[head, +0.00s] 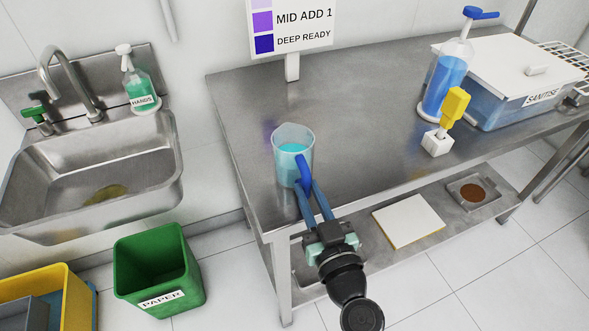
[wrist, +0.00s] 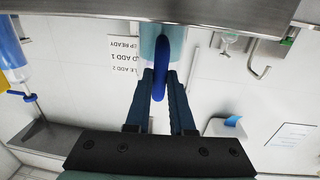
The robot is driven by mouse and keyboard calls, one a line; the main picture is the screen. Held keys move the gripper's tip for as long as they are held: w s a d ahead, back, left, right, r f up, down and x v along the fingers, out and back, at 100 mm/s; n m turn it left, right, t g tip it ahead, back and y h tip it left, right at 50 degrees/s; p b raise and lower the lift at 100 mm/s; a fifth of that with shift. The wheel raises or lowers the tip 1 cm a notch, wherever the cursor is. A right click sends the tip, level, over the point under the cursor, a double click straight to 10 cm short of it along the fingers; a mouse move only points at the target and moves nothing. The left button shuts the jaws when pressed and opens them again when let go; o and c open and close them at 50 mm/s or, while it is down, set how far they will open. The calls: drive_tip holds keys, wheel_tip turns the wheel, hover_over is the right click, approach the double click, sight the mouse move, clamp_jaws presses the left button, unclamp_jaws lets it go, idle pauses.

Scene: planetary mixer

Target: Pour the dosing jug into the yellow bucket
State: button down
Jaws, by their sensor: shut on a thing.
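The dosing jug (head: 293,150) is a clear jug with light blue liquid and a dark blue handle. It looks upright at the left end of the steel table; I cannot tell whether its base touches the top. My gripper (head: 308,186) is shut on the jug's handle, reaching from the front edge. In the wrist view, which is upside down, the handle (wrist: 161,70) is between my two fingers and the jug body (wrist: 149,42) is partly hidden behind it. A yellow container (head: 62,285) stands on the floor at the lower left, cut off by the frame; I cannot tell whether it is the bucket.
A green PAPER bin (head: 160,270) stands below the sink (head: 95,165). A blue-filled pump bottle (head: 447,80), a yellow-topped white block (head: 438,142) and a SANITISE tub (head: 510,85) stand farther right on the table (head: 370,110). Its middle is clear.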

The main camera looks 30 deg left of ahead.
sight(309, 176)
drive_tip(key=shift+r, duration=0.25)
drive_tip(key=shift+r+p, duration=0.55)
drive_tip(key=shift+r, duration=0.35)
idle(0.4)
wheel_tip(309, 176, up, 3)
drive_tip(key=shift+p, duration=0.55)
drive_tip(key=shift+a, duration=0.15)
